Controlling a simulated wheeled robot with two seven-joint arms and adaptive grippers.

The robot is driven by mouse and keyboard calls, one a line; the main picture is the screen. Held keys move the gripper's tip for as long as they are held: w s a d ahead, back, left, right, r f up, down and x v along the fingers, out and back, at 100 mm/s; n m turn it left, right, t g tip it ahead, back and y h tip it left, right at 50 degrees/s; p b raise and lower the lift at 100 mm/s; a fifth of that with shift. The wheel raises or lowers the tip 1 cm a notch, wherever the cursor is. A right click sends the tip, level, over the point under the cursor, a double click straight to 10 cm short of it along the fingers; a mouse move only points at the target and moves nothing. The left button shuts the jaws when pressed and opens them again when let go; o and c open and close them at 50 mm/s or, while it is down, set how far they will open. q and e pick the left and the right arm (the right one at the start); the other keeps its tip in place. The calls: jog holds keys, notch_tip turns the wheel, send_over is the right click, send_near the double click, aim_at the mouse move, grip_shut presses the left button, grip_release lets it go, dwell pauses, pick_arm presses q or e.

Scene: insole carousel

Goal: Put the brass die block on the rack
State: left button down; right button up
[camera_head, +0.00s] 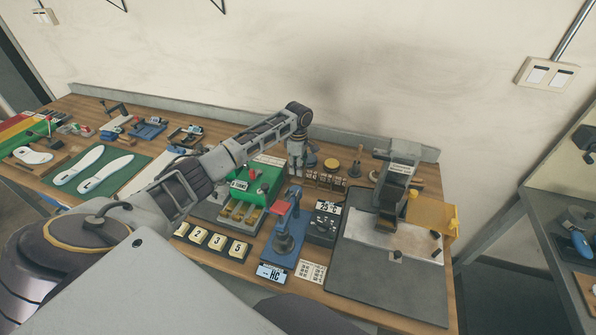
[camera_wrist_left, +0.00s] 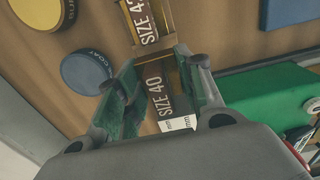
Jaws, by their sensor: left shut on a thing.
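My left gripper (camera_head: 297,165) reaches down at the back of the bench, beside a rack (camera_head: 325,182) holding several small labelled blocks. In the left wrist view, its green-padded fingers (camera_wrist_left: 158,72) are shut on a dark-faced brass die block (camera_wrist_left: 165,92) marked SIZE 40. A second block (camera_wrist_left: 145,22), with a label starting SIZE 4, sits just beyond the held one in the brass-coloured rack (camera_wrist_left: 168,42). I cannot tell whether the held block touches the rack. My right gripper is not in view.
A green machine (camera_head: 255,185) stands left of the gripper, and a blue press (camera_head: 288,235) in front. A grey press (camera_head: 395,185) with a yellow guard stands right. Yellow (camera_wrist_left: 42,12) and blue (camera_wrist_left: 85,72) round pieces lie near the block.

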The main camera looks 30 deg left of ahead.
pick_arm(q)
jog(key=shift+f, duration=1.35)
jog(key=c, duration=0.9)
grip_release()
jog(key=shift+f, duration=0.1)
jog(key=shift+r+b, duration=0.3)
jog(key=shift+r, duration=5.8)
